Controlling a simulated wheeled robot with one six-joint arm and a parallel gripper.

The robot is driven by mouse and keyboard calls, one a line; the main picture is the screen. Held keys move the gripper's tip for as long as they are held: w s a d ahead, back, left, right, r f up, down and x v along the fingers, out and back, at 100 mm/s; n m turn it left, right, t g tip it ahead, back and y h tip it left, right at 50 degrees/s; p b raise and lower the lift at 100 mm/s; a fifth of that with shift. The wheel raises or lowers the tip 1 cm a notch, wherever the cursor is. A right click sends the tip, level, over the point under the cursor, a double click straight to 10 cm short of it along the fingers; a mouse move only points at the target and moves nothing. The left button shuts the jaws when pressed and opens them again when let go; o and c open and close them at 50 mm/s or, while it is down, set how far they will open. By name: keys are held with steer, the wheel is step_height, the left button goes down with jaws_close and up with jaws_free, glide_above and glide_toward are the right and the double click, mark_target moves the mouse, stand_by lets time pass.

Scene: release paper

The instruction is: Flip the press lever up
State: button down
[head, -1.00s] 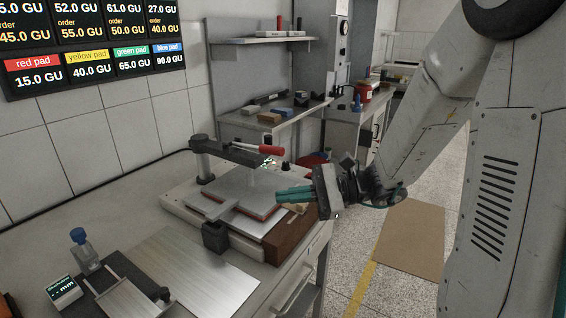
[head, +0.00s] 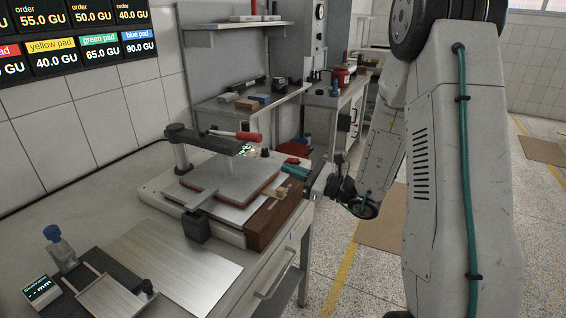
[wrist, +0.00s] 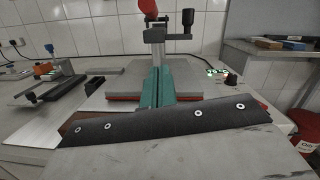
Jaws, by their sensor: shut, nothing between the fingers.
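The press (head: 206,150) stands on the bench, with a dark top arm on a grey post and a flat plate stack below. Its lever has a red handle (head: 248,136) lying about level along the top arm. In the wrist view the handle's red end (wrist: 148,6) shows at the top edge, partly cut off. My gripper (head: 284,170), with teal fingers, is right of the press and lower than the handle, apart from it. In the wrist view my gripper (wrist: 157,75) is shut and empty, pointing toward the press. The lever's pivot is hard to make out.
A brown block (head: 272,218) lies along the press's right side, near my gripper. A metal sheet (head: 175,262), a small bottle (head: 58,250) and a gauge display (head: 41,289) are at the left front. A shelf and a second bench stand behind. Open floor lies right of the bench.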

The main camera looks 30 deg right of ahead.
steer(key=x, duration=0.8)
steer(key=shift+w+a+r, duration=0.25)
steer(key=shift+w, duration=0.05)
steer(key=r, duration=0.2)
steer(key=shift+s+a+r, duration=0.15)
steer(key=shift+s+r, duration=0.05)
steer(key=shift+r, duration=0.1)
steer(key=shift+a+r, duration=0.1)
steer(key=shift+r, duration=0.4)
